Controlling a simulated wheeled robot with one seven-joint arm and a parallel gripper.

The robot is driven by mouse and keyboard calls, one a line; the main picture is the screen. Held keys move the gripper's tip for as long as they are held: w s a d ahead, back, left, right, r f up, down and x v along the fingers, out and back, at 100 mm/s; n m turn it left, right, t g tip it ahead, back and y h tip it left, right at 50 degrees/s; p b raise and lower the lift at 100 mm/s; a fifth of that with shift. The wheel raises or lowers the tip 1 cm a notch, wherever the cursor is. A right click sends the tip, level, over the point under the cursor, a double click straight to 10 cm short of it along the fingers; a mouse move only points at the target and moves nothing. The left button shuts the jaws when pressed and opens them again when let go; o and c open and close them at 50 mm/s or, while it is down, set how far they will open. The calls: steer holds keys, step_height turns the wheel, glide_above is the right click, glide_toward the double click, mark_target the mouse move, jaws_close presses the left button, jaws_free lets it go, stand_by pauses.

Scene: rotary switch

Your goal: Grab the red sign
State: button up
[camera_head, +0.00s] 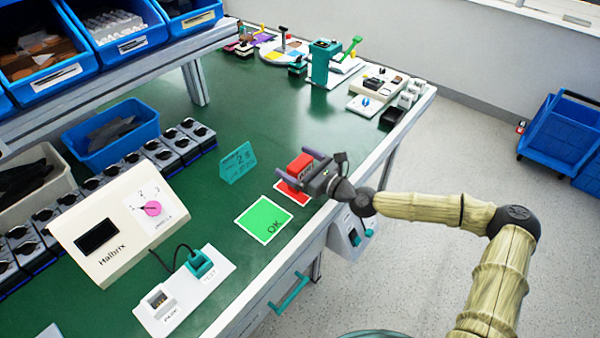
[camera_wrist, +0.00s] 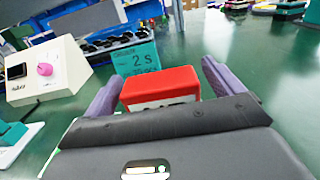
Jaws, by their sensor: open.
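The red sign (camera_head: 300,165) is a small red block near the table's front edge, by a red square mat (camera_head: 292,193). In the wrist view the red sign (camera_wrist: 160,87) has a red top and a paler front face with dark lettering, partly hidden by my gripper's body. My gripper (camera_head: 305,167) is open, with its two purple fingers on either side of the sign. In the wrist view a finger of my gripper (camera_wrist: 158,85) stands left and right of it, with a gap visible on the right. I cannot tell whether the left finger touches it.
A teal sign (camera_head: 238,162) stands behind and left of the red sign. A green OK mat (camera_head: 264,219) lies in front. A white control box with a pink knob (camera_head: 152,208) and a test/park plate (camera_head: 186,290) are at the left.

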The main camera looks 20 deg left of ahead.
steer(key=shift+w+a, duration=0.2)
steer(key=shift+a, duration=0.35)
steer(key=shift+c, duration=0.2)
steer(key=c, duration=1.1)
